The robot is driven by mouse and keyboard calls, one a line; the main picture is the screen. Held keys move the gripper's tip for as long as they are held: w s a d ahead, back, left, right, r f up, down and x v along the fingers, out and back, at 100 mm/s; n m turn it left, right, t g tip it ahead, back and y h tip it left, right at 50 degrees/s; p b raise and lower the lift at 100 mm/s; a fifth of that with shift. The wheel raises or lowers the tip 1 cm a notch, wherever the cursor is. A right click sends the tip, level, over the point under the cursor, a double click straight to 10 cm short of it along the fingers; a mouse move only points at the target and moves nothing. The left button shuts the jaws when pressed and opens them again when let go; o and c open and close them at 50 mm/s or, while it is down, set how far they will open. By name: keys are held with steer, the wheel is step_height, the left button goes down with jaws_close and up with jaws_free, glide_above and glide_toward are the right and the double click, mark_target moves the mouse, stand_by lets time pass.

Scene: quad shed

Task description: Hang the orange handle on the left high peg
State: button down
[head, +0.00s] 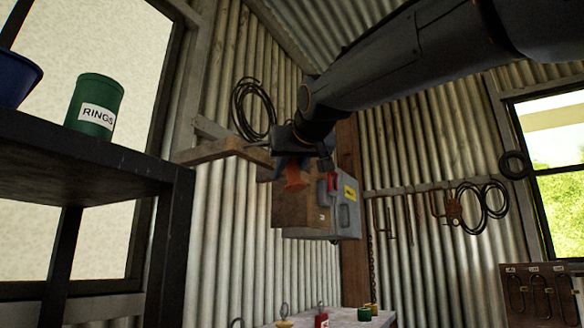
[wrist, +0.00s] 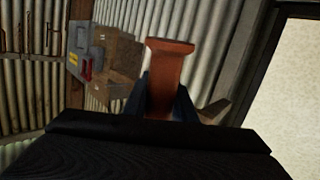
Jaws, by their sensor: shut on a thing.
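My gripper (head: 290,165) is raised in front of the corrugated wall, left of the picture's middle in the head view. It is shut on the orange handle (head: 297,180). In the wrist view the orange handle (wrist: 170,72) stands up between the blue fingers of my gripper (wrist: 168,105), with its wide flat end away from me. Its lower part is hidden by the gripper. I cannot make out the left high peg for certain in either view.
A brown box (head: 298,207) and a grey box with a red switch (head: 347,215) lie beyond my gripper. A dark shelf (head: 80,150) with a green RINGS tin (head: 95,105) stands at left. A labelled board (head: 542,300) with dark hanging loops is at lower right.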

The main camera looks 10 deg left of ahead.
steer(key=w+a+f, duration=0.1)
steer(key=w+a, duration=0.2)
steer(key=a, duration=0.4)
steer(key=shift+f, duration=0.25)
stand_by(0.6)
stand_by(0.6)
steer(key=c, duration=1.4)
jaws_free()
steer(key=b+v, duration=0.3)
steer(key=v, duration=0.5)
steer(key=shift+a, duration=0.1)
